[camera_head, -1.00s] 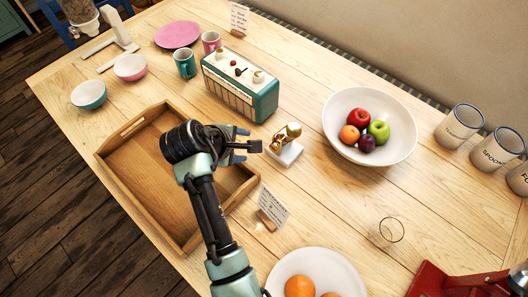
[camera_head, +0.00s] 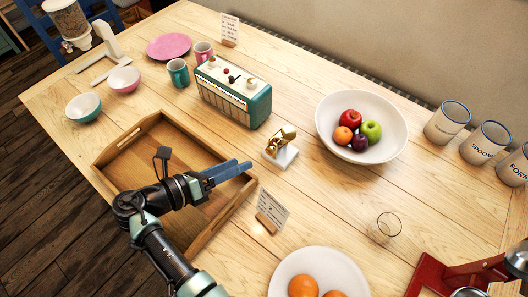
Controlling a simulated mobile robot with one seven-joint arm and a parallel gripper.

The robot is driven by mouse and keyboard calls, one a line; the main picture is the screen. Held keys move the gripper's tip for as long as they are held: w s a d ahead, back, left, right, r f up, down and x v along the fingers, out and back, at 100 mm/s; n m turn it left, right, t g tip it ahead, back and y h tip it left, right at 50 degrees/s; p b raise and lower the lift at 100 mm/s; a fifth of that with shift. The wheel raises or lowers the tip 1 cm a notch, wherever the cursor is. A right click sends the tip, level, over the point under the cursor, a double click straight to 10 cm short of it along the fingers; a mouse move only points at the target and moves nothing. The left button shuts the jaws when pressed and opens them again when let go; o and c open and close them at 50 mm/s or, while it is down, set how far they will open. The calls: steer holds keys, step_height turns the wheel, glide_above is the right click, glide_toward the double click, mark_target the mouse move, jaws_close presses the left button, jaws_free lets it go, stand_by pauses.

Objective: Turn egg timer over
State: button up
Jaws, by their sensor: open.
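The egg timer appears to be the small gold piece (camera_head: 284,137) tilted on a white block-like base (camera_head: 281,157), in the middle of the table. Its details are too small to make out. My gripper (camera_head: 243,169) is over the right side of the wooden tray, left of and nearer than the timer. Its blue-grey fingers point right and are open, apart from the timer. Nothing shows between them.
The wooden tray (camera_head: 103,150) lies under my arm. A teal radio (camera_head: 235,93) stands behind the timer. A fruit bowl (camera_head: 391,151) is to the right, a card in a wooden holder (camera_head: 271,211) in front. A clear glass (camera_head: 389,224) stands front right.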

mark_target(268, 152)
steer(key=b+x, duration=0.1)
steer(key=x, duration=0.8)
steer(key=shift+w, duration=0.1)
jaws_close()
